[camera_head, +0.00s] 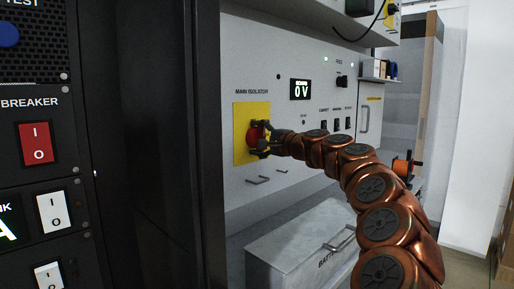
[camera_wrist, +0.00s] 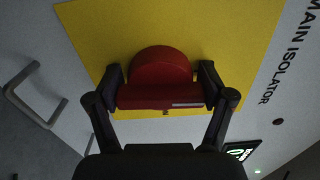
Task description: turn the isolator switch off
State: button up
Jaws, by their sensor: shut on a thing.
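The main isolator switch (camera_head: 252,135) is a red rotary knob on a yellow plate (camera_head: 239,152) on the light grey panel. In the wrist view the red knob (camera_wrist: 160,68) sits in the middle of the yellow plate (camera_wrist: 215,28). My gripper (camera_head: 266,139) is at the knob, and in the wrist view its two black fingers (camera_wrist: 161,92) press on the knob's left and right sides. The gripper is shut on the knob. A pale marker strip shows on the knob's near face. The display above right of the plate reads 0 V.
A metal handle (camera_wrist: 33,98) sticks out left of the plate in the wrist view. A grey battery box (camera_head: 300,247) stands below the panel. A dark rack with breaker switches (camera_head: 37,143) fills the left. Small switches (camera_head: 336,124) lie right of the knob.

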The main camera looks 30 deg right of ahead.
jog(key=shift+n+b, duration=0.35)
jog(key=shift+n, duration=0.15)
jog(key=o, duration=1)
jog(key=shift+o, duration=0.2)
jog(key=shift+s, duration=0.1)
jog(key=v, duration=1.1)
jog(key=shift+s, duration=0.4)
jog(key=shift+d, duration=0.15)
